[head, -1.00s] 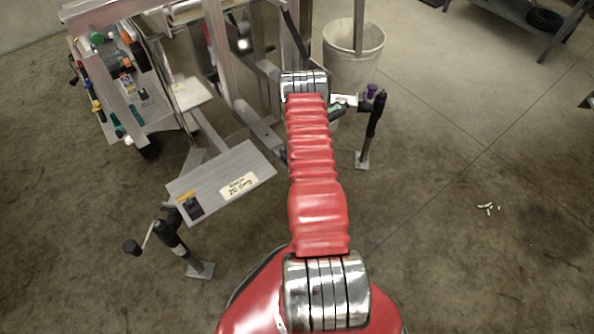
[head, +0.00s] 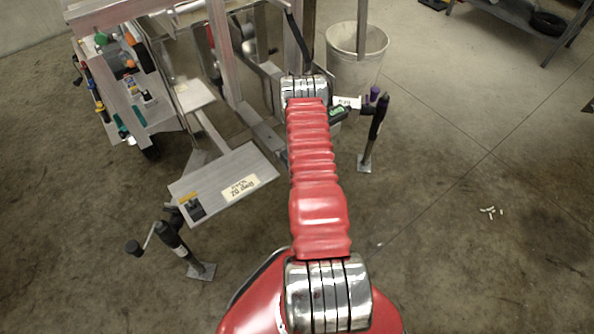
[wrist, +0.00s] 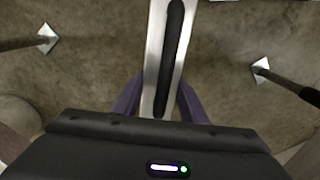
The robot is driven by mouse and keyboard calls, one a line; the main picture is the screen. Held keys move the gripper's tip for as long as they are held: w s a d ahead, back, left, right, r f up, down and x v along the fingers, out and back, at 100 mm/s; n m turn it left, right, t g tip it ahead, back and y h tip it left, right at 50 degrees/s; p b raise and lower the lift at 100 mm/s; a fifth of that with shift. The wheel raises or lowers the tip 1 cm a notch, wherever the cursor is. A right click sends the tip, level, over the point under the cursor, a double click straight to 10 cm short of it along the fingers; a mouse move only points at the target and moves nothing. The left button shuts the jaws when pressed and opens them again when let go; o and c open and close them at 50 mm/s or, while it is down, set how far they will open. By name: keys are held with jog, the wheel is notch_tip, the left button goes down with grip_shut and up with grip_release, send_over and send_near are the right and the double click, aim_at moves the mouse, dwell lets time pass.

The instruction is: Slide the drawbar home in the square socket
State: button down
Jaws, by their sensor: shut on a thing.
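In the wrist view my gripper (wrist: 160,82) has its two purple fingers shut on the drawbar, one on each side. The drawbar (wrist: 155,50) is a pale metal bar with a long black strip along it, running from the fingers to the top edge of the picture. In the head view my red arm covers most of the gripper and the drawbar. A dark part with a green light shows just right of the arm's end. The square socket cannot be made out in either view, so I cannot tell how the bar sits to it.
An aluminium trailer frame (head: 222,52) stands beyond my arm, with a labelled plate (head: 225,187) at its left. Black jacks stand at left (head: 172,240) and right (head: 377,132). A bucket (head: 352,70) stands behind the right jack. Floor at right is mostly clear.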

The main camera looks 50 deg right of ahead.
jog(key=shift+w+d+r, duration=0.1)
jog(key=shift+w+d, duration=0.2)
jog(key=shift+w, duration=1.1)
jog(key=shift+w+d, duration=0.35)
jog(key=shift+w, duration=1.1)
jog(key=shift+w+d+r, duration=0.1)
jog(key=shift+w+d, duration=0.2)
jog(key=shift+w, duration=1.1)
dwell(1.6)
jog(key=c, duration=1.4)
grip_release()
jog(key=shift+c, duration=0.2)
jog(key=o, duration=0.4)
jog(key=shift+f, duration=0.1)
jog(key=shift+o, duration=0.2)
jog(key=shift+s+a+f, duration=0.1)
jog(key=shift+s+f, duration=0.05)
jog(key=shift+r, duration=3.8)
